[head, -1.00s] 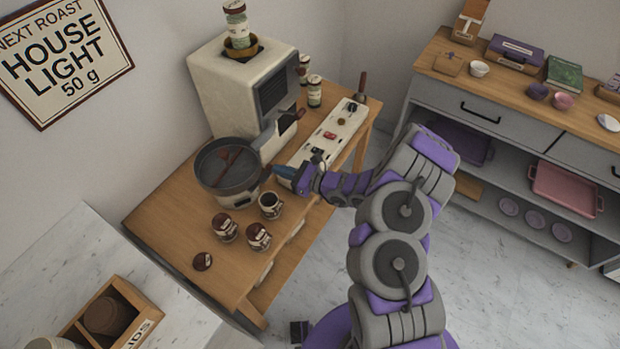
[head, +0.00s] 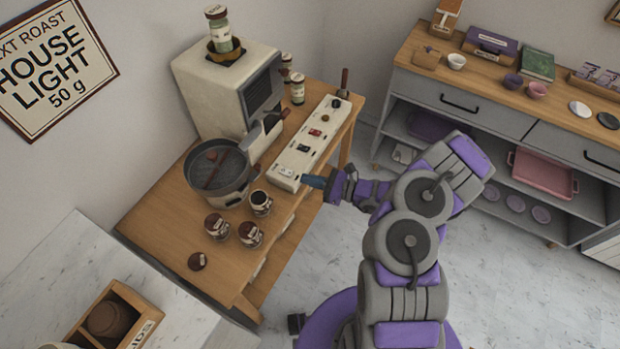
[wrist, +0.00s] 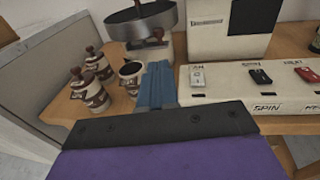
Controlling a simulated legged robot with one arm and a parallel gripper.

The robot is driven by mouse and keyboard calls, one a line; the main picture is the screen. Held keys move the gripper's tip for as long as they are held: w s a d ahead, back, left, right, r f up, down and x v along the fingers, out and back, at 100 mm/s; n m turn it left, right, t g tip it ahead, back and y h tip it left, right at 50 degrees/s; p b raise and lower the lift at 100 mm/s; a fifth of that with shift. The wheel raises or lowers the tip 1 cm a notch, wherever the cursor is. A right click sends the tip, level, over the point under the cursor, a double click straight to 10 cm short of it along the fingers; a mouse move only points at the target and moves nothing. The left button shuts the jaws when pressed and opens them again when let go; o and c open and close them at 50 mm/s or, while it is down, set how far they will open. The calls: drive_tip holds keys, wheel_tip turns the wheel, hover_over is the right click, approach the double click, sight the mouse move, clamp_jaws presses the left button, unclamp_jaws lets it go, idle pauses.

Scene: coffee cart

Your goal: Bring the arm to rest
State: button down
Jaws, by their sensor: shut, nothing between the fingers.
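My gripper (head: 313,181) is shut and empty, with its blue fingers together. In the head view it is at the right edge of the wooden cart (head: 150,226), beside the near end of the cream switch panel (head: 325,130). In the wrist view the blue fingers (wrist: 157,84) point toward the cart, just left of the panel's white switch (wrist: 197,77). I cannot tell whether the fingertips touch anything. My arm is bent, reaching from the lower right of the head view.
A cream roaster (head: 225,90) with a jar on top and a round pan (head: 218,171) stand on the cart. An open jar (head: 261,204) and lidded jars (head: 217,226) are near its front. A grey shelf unit (head: 468,103) is at right. Floor between is clear.

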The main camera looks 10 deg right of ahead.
drive_tip(key=shift+d, duration=0.6)
drive_tip(key=s+a+r+n+g+y, duration=0.1)
drive_tip(key=s+a+r+n+g, duration=0.2)
drive_tip(key=r, duration=0.4)
drive_tip(key=s+a+r+n+g+y, duration=0.1)
drive_tip(key=a+r+n+g, duration=0.35)
drive_tip(key=a+r, duration=0.2)
drive_tip(key=s+a+r+n+g+h, duration=0.35)
drive_tip(key=s+r+n+g, duration=0.25)
drive_tip(key=s+r+n, duration=0.5)
drive_tip(key=s+d+r+n+t+h, duration=0.3)
drive_tip(key=s+d+n+h, duration=0.2)
drive_tip(key=s+d+h, duration=0.8)
drive_tip(key=s+d, duration=0.5)
drive_tip(key=s, duration=0.1)
drive_tip(key=shift+s+r, duration=0.15)
drive_tip(key=shift+s, duration=0.1)
